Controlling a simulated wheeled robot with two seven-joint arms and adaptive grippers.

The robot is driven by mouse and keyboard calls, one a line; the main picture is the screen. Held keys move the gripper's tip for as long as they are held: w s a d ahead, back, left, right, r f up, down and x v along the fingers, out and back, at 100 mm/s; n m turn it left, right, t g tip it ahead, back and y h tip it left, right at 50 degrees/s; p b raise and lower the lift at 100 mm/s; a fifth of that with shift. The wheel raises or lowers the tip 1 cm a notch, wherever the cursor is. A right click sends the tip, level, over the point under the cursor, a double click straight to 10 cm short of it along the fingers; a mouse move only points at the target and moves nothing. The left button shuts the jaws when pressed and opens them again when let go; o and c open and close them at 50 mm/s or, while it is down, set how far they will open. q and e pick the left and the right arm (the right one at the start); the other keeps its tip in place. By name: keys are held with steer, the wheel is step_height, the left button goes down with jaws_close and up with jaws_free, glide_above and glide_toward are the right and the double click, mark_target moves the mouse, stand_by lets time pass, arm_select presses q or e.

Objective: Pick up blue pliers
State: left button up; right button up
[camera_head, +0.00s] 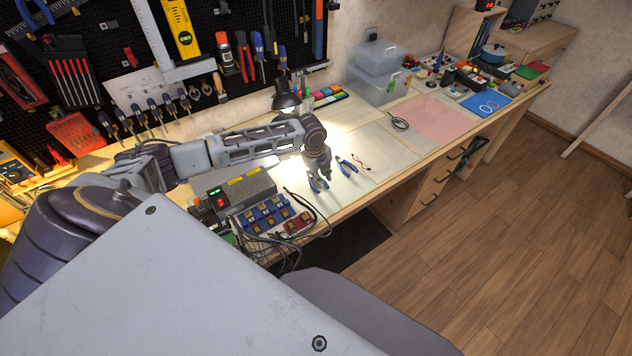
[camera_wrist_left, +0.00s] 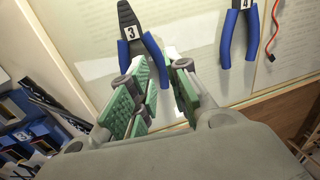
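Two blue-handled pliers lie on the workbench. The pliers labelled 3 (camera_wrist_left: 153,55) are at the top centre of the left wrist view, black jaws pointing up; they show partly behind my gripper in the head view (camera_head: 314,184). The pliers labelled 4 (camera_wrist_left: 226,43) lie to their right, and in the head view (camera_head: 347,166) they are clear of my gripper. My left gripper (camera_head: 324,173) points down over the bench. Contact cannot be told. My right gripper is not in view.
A power supply (camera_head: 243,190), blue parts bins (camera_head: 264,213) and cables (camera_head: 305,208) crowd the bench left of the gripper. A desk lamp (camera_head: 286,97) stands behind my forearm. Red-black wires (camera_head: 361,160) lie beyond pliers 4. The pink mat (camera_head: 437,118) is bare.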

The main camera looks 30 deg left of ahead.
arm_select(q)
steer(key=shift+w+f, duration=0.2)
steer(key=shift+f, duration=0.8)
steer(key=shift+c, duration=0.5)
jaws_close()
steer(key=shift+r, duration=0.7)
step_height(320, 180, up, 9)
steer(key=shift+f, duration=0.2)
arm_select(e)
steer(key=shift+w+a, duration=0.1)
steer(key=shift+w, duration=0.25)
